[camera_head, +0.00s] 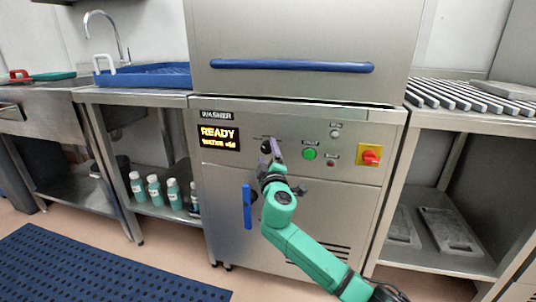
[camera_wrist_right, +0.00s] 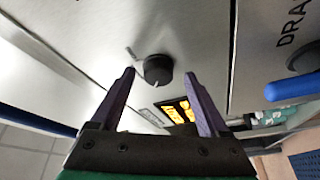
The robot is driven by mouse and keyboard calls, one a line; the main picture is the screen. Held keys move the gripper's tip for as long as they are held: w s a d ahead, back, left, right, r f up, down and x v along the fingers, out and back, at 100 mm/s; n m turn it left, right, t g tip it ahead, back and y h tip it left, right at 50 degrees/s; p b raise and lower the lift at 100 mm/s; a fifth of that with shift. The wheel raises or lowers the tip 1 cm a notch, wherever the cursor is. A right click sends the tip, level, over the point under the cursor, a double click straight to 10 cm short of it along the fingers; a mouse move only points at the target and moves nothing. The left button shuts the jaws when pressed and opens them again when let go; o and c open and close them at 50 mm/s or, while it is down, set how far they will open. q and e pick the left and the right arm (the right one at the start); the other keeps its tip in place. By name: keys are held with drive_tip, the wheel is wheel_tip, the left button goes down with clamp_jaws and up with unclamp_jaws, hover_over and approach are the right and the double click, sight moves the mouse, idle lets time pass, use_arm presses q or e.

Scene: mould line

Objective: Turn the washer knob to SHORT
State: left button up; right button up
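The washer (camera_head: 300,190) is a steel machine with a "WASHER" label and a lit display (camera_head: 219,138) reading "READY". Its dark round knob (camera_head: 265,147) sits on the front panel, partly hidden by my right gripper (camera_head: 271,149) in the head view. In the right wrist view the knob (camera_wrist_right: 158,70) shows whole, with a pale mark on its lower edge. My right gripper (camera_wrist_right: 159,74) is open, its two purple fingers apart on either side of the knob. Whether they touch it is not clear, but gaps show. The lettering around the knob is too small to read. My left gripper is out of view.
A blue vertical handle (camera_head: 247,206) is below. Bottles (camera_head: 154,189) stand on the left shelf. A blue mat (camera_head: 70,270) lies on the floor.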

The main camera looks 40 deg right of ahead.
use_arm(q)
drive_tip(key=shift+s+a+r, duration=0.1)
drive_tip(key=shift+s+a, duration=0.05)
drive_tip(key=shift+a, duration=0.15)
use_arm(e)
drive_tip(key=v, duration=1.4)
drive_tip(key=shift+s+a, duration=0.2)
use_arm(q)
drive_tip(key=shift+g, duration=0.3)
